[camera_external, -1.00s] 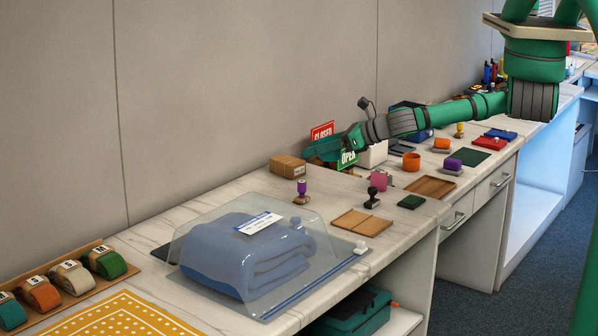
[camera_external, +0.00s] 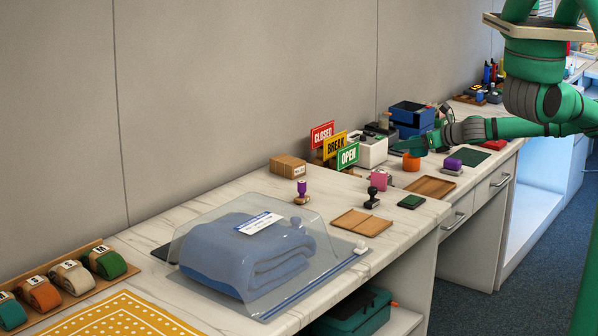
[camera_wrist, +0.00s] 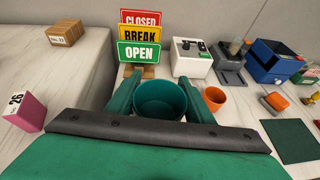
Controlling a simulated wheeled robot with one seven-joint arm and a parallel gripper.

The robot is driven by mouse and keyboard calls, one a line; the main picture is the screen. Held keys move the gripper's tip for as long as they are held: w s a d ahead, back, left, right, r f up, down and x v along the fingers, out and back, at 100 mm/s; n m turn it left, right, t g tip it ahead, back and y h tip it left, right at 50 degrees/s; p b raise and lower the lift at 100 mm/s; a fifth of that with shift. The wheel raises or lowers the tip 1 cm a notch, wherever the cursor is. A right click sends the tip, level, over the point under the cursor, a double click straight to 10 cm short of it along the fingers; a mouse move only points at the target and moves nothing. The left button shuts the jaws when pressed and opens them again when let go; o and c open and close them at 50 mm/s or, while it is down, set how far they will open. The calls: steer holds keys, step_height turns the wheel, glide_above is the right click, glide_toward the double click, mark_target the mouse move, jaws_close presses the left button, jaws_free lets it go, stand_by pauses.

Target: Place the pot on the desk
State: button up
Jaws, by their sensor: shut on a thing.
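A teal round pot (camera_wrist: 162,103) shows in the wrist view, its open top facing up. My gripper (camera_wrist: 160,80) is shut on it, with one green finger on each side. In the external view my gripper (camera_external: 406,146) is at the right part of the marble-topped desk (camera_external: 345,192), by the small orange pot (camera_external: 411,164). The teal pot cannot be told apart from the green fingers there. The orange pot also shows in the wrist view (camera_wrist: 214,98), just right of my right finger. I cannot tell whether the teal pot touches the desk.
The CLOSED, BREAK and OPEN signs (camera_external: 348,155) stand left of my gripper. A white box (camera_external: 372,151) and a blue drawer box (camera_external: 412,116) are behind. A pink block (camera_external: 378,180), a wooden tray (camera_external: 432,187) and a purple-topped block (camera_external: 452,164) are in front.

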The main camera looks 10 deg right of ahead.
steer(key=w+f, duration=0.3)
steer(key=w, duration=0.1)
steer(key=w+a+f, duration=0.1)
steer(key=w+f, duration=0.2)
steer(key=w, duration=0.1)
steer(key=w+a+f, duration=0.1)
steer(key=w+f, duration=0.2)
steer(key=w, duration=0.1)
steer(key=shift+w+a, duration=0.25)
steer(key=shift+w, duration=0.15)
steer(key=shift+w+f, duration=0.25)
steer(key=shift+f, duration=0.1)
steer(key=shift+w+a+f, duration=0.1)
steer(key=shift+f, duration=1.55)
steer(key=shift+f, duration=0.15)
steer(key=o, duration=1)
